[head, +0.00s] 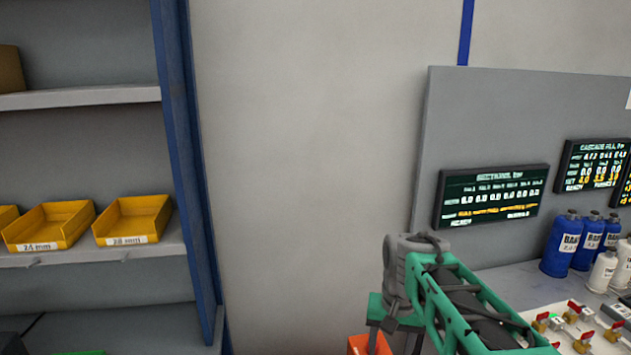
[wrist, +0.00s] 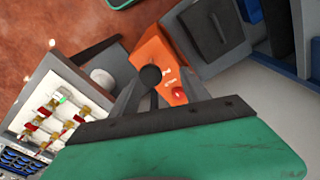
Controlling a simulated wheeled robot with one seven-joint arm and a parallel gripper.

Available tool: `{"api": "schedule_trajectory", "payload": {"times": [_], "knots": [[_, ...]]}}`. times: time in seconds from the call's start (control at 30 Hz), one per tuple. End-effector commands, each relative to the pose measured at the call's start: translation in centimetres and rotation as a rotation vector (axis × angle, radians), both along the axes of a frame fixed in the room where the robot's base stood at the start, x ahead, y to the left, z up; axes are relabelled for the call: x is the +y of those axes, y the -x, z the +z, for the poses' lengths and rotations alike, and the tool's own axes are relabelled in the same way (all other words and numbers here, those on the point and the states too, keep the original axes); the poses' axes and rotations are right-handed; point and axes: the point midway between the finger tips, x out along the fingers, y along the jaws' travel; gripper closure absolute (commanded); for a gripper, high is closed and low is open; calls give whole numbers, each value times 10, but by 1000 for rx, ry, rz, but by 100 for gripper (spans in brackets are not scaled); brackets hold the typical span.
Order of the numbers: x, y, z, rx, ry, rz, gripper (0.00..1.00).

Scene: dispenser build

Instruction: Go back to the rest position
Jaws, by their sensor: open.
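My gripper (wrist: 158,88) shows in the wrist view with its grey fingers spread beyond the green housing and dark bar. Nothing is visibly held between them. In the head view, my green arm reaches in from the lower right and bends down at a grey joint; the gripper (head: 391,343) hangs below it near the bottom edge, its tips cut off. An orange box (head: 358,345) stands behind and below it. In the wrist view the orange box (wrist: 157,58) lies beyond the fingers, and a dark round knob shows between them. The height gap cannot be told.
A shelf (head: 120,97) with yellow bins (head: 135,222) stands left behind a blue post (head: 190,170). At right, a bench carries blue bottles (head: 560,245), a white valve panel (head: 545,312) and a display (head: 490,195) behind. The wall between shelf and bench is bare.

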Motion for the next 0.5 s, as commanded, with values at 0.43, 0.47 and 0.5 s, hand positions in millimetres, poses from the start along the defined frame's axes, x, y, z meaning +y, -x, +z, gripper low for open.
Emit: {"api": "schedule_trajectory", "payload": {"times": [0.43,0.47,0.5], "knots": [[0,96,-84,-18,21,239,46],[0,105,-91,-24,23,242,46],[1,117,-100,-35,23,241,46]]}}
